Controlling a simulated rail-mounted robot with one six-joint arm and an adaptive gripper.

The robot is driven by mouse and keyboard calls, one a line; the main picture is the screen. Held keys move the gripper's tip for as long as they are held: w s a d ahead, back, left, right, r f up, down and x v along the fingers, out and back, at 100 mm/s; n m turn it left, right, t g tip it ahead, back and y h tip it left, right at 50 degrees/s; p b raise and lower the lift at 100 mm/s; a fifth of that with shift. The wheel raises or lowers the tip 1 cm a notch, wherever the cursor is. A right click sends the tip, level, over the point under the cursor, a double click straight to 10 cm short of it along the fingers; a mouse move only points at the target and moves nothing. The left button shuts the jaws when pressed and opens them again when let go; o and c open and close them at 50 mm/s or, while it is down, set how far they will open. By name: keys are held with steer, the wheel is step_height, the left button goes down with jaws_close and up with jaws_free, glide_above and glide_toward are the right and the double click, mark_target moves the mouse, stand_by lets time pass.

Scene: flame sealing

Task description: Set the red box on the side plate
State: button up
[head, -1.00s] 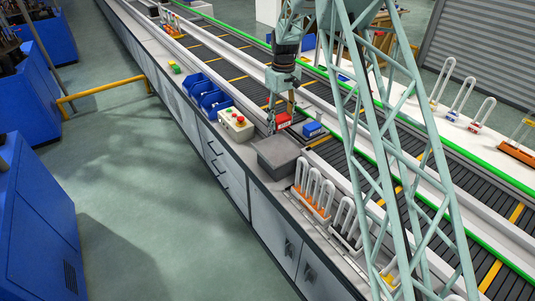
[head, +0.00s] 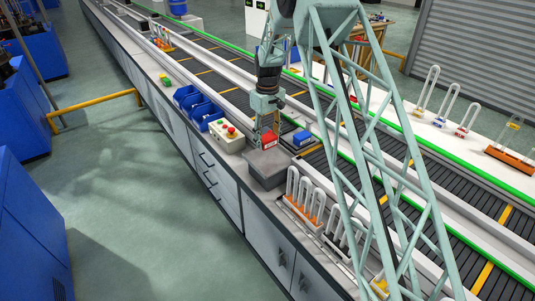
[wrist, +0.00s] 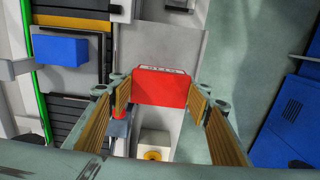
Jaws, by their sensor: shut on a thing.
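The red box (head: 269,142) is held between the fingertips of my gripper (head: 265,134). In the wrist view the red box (wrist: 160,90) spans the gap between the two fingers (wrist: 159,84), with its white-marked edge away from me. A grey block with a flat top (head: 266,172), which looks like the side plate, stands on the counter beside the conveyor. The red box is over or just behind its far edge. In the wrist view the grey plate surface (wrist: 160,48) lies just ahead of the box. I cannot tell whether they touch.
A blue box (head: 303,138) sits on the conveyor side, right of the red box. A control box with buttons (head: 227,137) and blue bins (head: 198,106) stand along the counter behind. Racks of clear U-tubes (head: 305,196) stand just in front of the plate.

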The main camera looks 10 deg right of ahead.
mark_target(268, 137)
steer(key=shift+f, duration=1.65)
steer(key=shift+f, duration=1.85)
steer(key=shift+f, duration=0.2)
steer(key=o, duration=0.9)
steer(key=shift+r, duration=0.25)
steer(key=shift+r, duration=5.95)
